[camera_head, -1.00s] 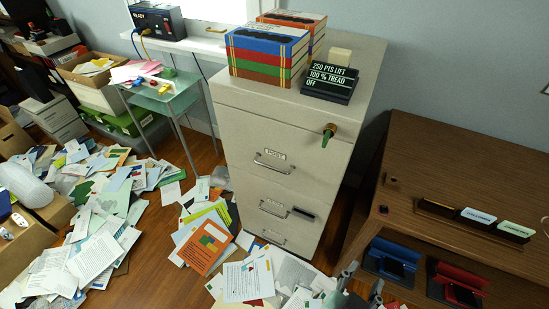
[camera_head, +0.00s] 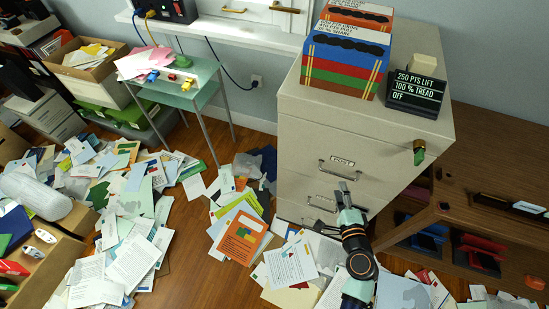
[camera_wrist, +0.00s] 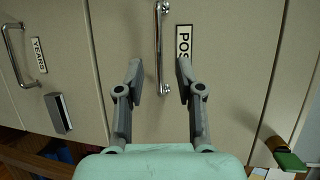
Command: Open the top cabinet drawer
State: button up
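The grey filing cabinet (camera_head: 310,125) stands in the middle of the head view with its drawers shut. The top drawer has a metal bar handle (camera_head: 338,173) and a label reading "POST" (camera_head: 343,161). In the wrist view the picture is turned, so this handle (camera_wrist: 159,50) runs upright beside its label (camera_wrist: 184,55). My gripper (camera_head: 345,188) is in front of the top drawer, just below the handle. In the wrist view my gripper (camera_wrist: 158,80) is open, with the handle's end between its fingertips. I cannot tell whether they touch it.
A key with a green tag (camera_head: 419,154) sits in the cabinet's upper right corner. The lower drawer has a "YEARS" label (camera_wrist: 39,55). A brown desk (camera_head: 480,155) is at right; papers (camera_head: 135,262) cover the floor.

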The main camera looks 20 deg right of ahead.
aim_at(338, 174)
jog(key=b+x, duration=0.1)
jog(key=x, duration=0.4)
jog(key=b+x, duration=0.1)
jog(key=x, duration=0.1)
jog(key=shift+w+d+f+b, duration=0.2)
jog(key=shift+d+b, duration=0.1)
jog(key=shift+d, duration=0.05)
grip_shut()
